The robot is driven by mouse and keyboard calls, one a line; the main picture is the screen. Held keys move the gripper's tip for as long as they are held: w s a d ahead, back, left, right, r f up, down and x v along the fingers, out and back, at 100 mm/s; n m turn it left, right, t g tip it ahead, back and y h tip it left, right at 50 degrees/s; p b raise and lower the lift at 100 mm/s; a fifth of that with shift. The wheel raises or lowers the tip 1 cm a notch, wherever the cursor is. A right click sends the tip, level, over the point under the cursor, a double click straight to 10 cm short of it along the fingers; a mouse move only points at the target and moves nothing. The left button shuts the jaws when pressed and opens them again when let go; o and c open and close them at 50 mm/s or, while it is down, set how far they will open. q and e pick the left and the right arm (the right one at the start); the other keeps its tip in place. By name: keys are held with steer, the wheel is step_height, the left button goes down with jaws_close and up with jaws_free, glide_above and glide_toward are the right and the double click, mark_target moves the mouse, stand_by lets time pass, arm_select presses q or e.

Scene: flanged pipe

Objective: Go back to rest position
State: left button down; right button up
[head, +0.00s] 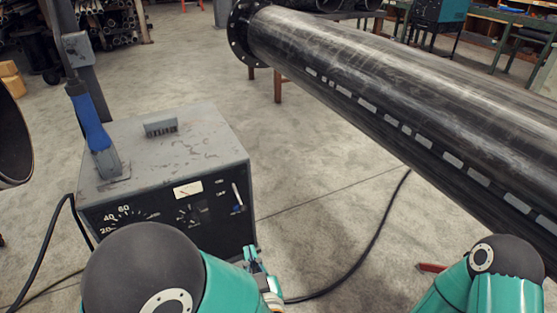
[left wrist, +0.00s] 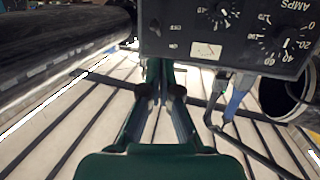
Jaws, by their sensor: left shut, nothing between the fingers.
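The flanged pipe (head: 400,85) runs from the upper middle to the right edge in the head view, with a dark bolted flange (head: 240,35) at its far end. A dark pipe (left wrist: 60,50) also shows at the left of the left wrist view. My left gripper (head: 257,262) is low in the head view, near the front right corner of the grey welding machine (head: 170,150) and clear of the pipe. In the left wrist view its fingers (left wrist: 160,80) are shut and empty, below the machine's dial panel. My right arm (head: 485,275) shows at the lower right, its gripper out of view.
A blue-handled tool (head: 90,120) stands on the machine's left side. A black cable (head: 370,250) lies on the concrete floor. A red object (head: 431,267) lies beside my right arm. A dark round pipe end (head: 12,140) is at the left edge. Floor between machine and pipe is mostly clear.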

arm_select(q)
steer(key=a+f+n+g+y+p, duration=0.1)
steer(key=a+f+g+p, duration=0.25)
steer(key=a, duration=0.45)
steer(key=a+f+n+g+p, duration=0.1)
steer(key=a+f+g+p, duration=0.1)
steer(key=a+f+p, duration=0.45)
steer(key=s+d+f+m+g+h+p, duration=0.1)
steer(key=s+d+f+g+h, duration=0.2)
steer(key=s+f+g+h, duration=0.3)
steer(key=s+d+f+m+g+h, duration=0.2)
steer(key=s+d+m+g+h, duration=0.1)
steer(key=s+d, duration=0.4)
steer(key=s+h, duration=0.1)
steer(key=s, duration=0.2)
steer(key=shift+w+d+f, duration=0.1)
